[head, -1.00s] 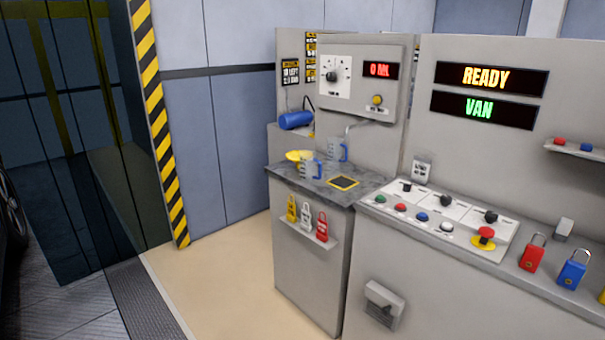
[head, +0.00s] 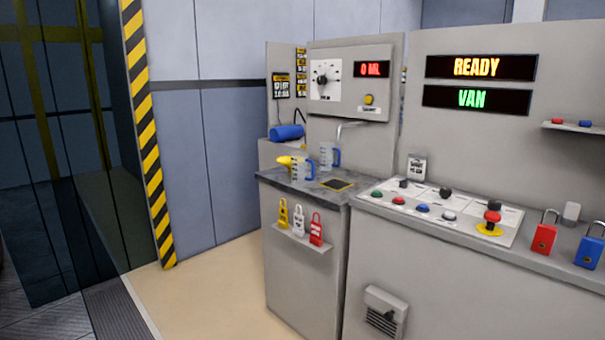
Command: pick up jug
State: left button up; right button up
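Two clear jugs with blue handles stand on the grey counter (head: 272,178) in the head view. The nearer jug (head: 297,171) is at the front, beside a yellow funnel-like thing (head: 285,160). The other jug (head: 325,155) stands a little behind and to the right, near the bent metal spout (head: 350,125). Both look upright; what is in them is too small to tell. Neither of my grippers is in view.
A dark pad with a yellow border (head: 338,184) lies on the counter. A blue cylinder (head: 287,132) lies behind. A control panel (head: 440,207) with knobs and buttons adjoins on the right. The beige floor (head: 215,300) is clear.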

aim_at(300, 160)
jog(key=i+j+z, duration=0.1)
jog(key=i+z, duration=0.25)
jog(key=i, duration=0.6)
